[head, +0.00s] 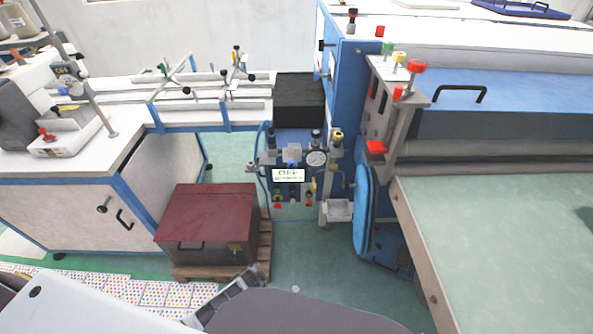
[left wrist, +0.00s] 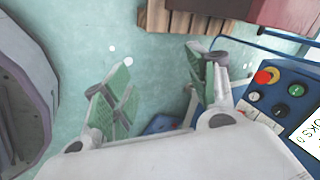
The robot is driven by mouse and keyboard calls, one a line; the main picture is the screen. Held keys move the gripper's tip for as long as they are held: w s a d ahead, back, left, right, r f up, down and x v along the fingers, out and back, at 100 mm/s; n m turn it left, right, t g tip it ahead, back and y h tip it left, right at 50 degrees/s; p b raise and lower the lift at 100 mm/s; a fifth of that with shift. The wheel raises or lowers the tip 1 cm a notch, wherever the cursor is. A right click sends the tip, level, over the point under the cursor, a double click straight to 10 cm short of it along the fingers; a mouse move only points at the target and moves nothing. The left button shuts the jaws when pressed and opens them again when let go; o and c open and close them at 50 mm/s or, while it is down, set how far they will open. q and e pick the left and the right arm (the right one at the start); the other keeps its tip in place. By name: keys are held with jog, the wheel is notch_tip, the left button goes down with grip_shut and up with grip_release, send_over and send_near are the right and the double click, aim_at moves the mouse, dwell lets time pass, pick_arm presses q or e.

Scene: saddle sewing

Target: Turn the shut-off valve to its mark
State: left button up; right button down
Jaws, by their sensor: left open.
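The blue control stand (head: 292,160) is at the middle of the head view, with a lit display (head: 289,175), a round gauge (head: 317,158) and several knobs and fittings. I cannot tell which small fitting is the shut-off valve, and no mark can be made out. My left gripper (head: 245,285) is low in the head view, in front of and below the stand, apart from it. In the left wrist view, my left gripper (left wrist: 160,56) is open and empty, its green-padded fingers spread over the floor. The stand's button panel (left wrist: 285,108) lies to their right. My right gripper is not in view.
A dark red box (head: 207,212) sits on a wooden pallet (head: 265,240), left of the stand. A large blue machine (head: 364,210) with a pale table (head: 500,230) stands to the right. A white workbench (head: 70,210) is left. Green floor (head: 310,250) is clear before the stand.

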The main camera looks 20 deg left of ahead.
pick_arm(q)
jog(key=w+d+r+m+t+y+b, duration=0.1)
jog(key=w+d+r+m+t+b, duration=0.15)
jog(key=w+r+b, duration=0.5)
jog(key=w+d+r+m+t+y+b, duration=0.1)
jog(key=w+d+r+m+t+b, duration=0.2)
jog(key=w+r, duration=0.8)
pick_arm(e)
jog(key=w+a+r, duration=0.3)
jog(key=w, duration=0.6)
pick_arm(q)
jog(key=d+r+m+t+b, duration=0.2)
jog(key=r+t+b, duration=0.1)
jog(key=r+b, duration=0.4)
jog(key=d+r+m+t+y+b, duration=0.1)
jog(key=d+r+m+t+b, duration=0.2)
jog(key=r, duration=0.9)
jog(key=shift+w+d+t+y+b, duration=0.35)
jog(key=shift+w+b, duration=0.1)
jog(key=shift+b, duration=1.4)
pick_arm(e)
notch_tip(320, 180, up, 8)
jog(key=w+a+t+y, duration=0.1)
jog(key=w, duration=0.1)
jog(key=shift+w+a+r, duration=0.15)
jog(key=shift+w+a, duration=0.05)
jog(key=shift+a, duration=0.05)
pick_arm(q)
jog(key=shift+w, duration=0.15)
